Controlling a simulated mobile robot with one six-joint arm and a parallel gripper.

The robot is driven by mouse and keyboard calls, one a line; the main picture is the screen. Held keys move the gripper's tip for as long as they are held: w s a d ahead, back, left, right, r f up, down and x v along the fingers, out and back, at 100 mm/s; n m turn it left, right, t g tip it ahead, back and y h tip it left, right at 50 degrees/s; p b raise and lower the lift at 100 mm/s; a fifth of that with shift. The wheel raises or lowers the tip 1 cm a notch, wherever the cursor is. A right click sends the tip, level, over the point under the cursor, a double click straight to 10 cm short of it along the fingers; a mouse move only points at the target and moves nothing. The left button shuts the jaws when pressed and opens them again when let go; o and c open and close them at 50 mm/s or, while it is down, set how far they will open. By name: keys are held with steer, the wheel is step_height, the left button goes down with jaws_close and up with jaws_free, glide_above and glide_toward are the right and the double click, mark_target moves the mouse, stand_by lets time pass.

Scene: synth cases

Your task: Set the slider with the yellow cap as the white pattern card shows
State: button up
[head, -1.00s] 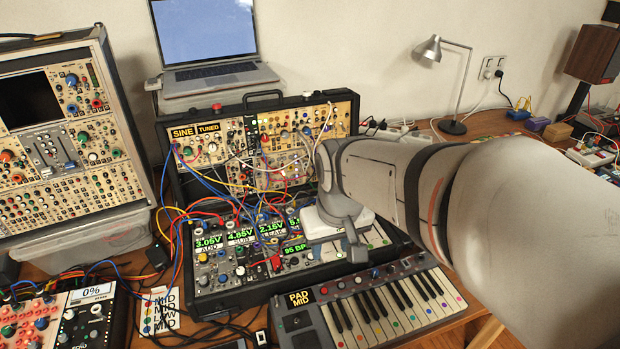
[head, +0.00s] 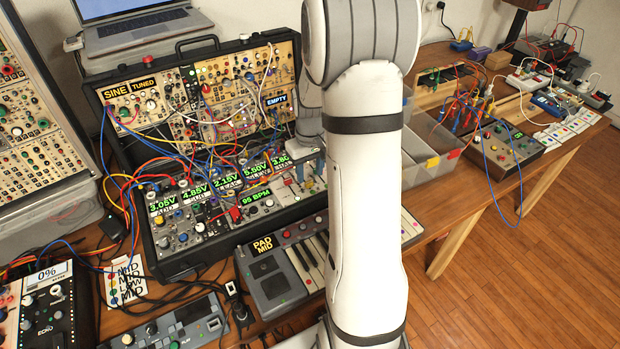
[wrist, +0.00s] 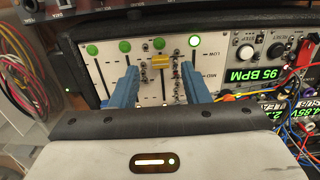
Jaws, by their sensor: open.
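In the wrist view the yellow cap (wrist: 160,62) sits on a slider in a pale panel, with LOW printed level near it and MID lower down. My gripper (wrist: 161,72) is open, its two blue fingers on either side of the yellow cap; I cannot tell whether they touch it.
Green round lights (wrist: 125,46) run above the slots. A BPM module (wrist: 255,75) with knobs and cables is close on the right. A keyboard (head: 290,265) marked PAD MID is in front of the case. Grey bins (head: 430,140) stand right of my arm.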

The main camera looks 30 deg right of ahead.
mark_target(310, 183)
steer(key=shift+f, duration=1.85)
jaws_close()
